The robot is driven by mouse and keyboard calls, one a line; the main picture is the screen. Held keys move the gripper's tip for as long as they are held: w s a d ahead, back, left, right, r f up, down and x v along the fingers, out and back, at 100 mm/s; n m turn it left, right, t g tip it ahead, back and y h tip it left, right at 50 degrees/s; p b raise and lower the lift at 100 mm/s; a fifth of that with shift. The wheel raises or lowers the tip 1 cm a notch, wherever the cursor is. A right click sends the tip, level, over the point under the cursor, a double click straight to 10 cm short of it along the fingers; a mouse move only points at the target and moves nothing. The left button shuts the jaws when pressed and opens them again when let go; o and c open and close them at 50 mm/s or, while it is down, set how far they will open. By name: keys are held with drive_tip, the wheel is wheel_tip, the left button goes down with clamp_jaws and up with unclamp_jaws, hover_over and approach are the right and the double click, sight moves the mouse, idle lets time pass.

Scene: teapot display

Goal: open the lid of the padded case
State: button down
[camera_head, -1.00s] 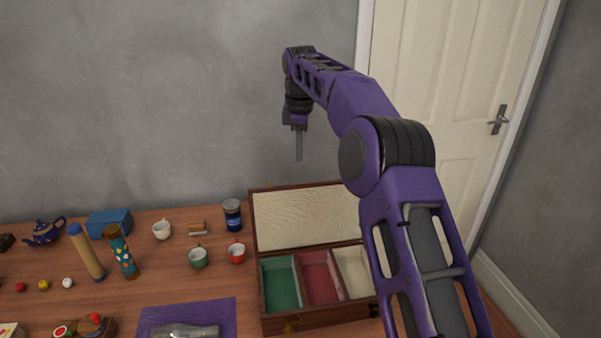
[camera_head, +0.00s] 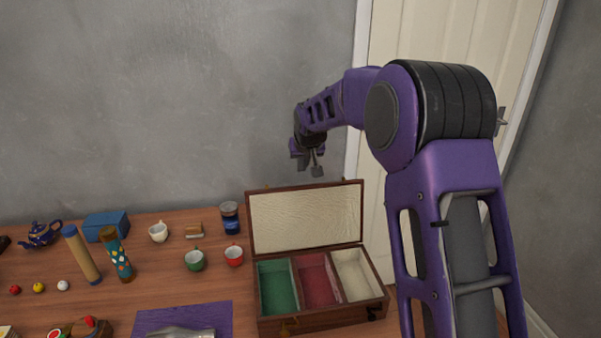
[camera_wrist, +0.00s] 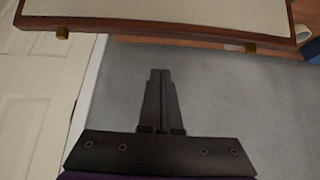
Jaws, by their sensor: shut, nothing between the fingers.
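The padded case (camera_head: 319,319) is a brown wooden box at the right of the table. Its lid (camera_head: 306,219) stands open and upright at the back, with cream padding inside. Green, red and cream compartments show, and they look empty. My gripper (camera_head: 318,173) is in the air just above and behind the lid's top edge, apart from it. In the wrist view, my gripper's fingers (camera_wrist: 160,85) are together and empty. The lid's padded face and wooden edge (camera_wrist: 180,26) show at the top of that view, with two brass fittings.
A purple mat (camera_head: 184,318) lies at the front. The grey wall and a white door are behind.

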drive_tip(key=shift+w+a+f, duration=0.1)
drive_tip(key=shift+w+f, duration=0.05)
drive_tip(key=shift+f, duration=0.95)
drive_tip(key=shift+w+d+f, duration=0.1)
drive_tip(key=shift+w+f, duration=0.1)
drive_tip(key=shift+f, duration=0.95)
drive_tip(key=shift+w+a+f, duration=0.1)
drive_tip(key=shift+w+f, duration=0.05)
drive_tip(key=shift+f, duration=0.95)
